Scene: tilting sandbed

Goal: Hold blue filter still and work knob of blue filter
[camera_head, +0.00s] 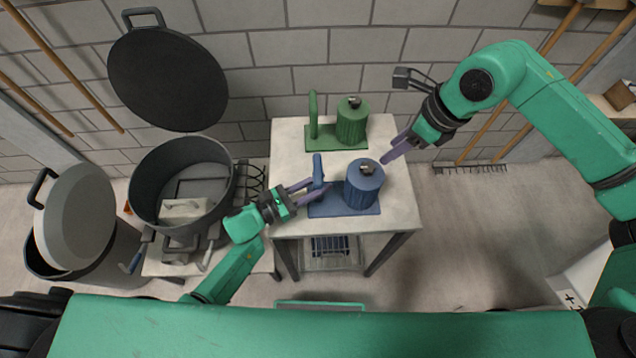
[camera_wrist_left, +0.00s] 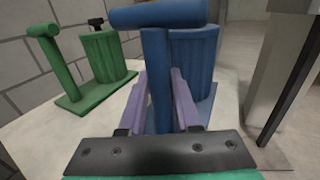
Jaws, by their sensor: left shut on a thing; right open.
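The blue filter (camera_head: 363,190) stands upright on its blue base plate near the front of the white table, with a dark knob (camera_head: 366,169) on its top. A blue post with a crossbar handle (camera_head: 318,169) rises from the left of its base. My left gripper (camera_head: 318,186) is shut on this post, below the crossbar; the left wrist view shows the purple fingers on both sides of the post (camera_wrist_left: 158,90). My right gripper (camera_head: 386,160) is open and empty, just right of and above the filter's top, apart from the knob as far as I can tell.
A green filter (camera_head: 351,122) with its own green handle stands behind on the same table (camera_head: 290,140). A large dark pot (camera_head: 150,190) with a raised lid is at the left. The table's right front corner is clear.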

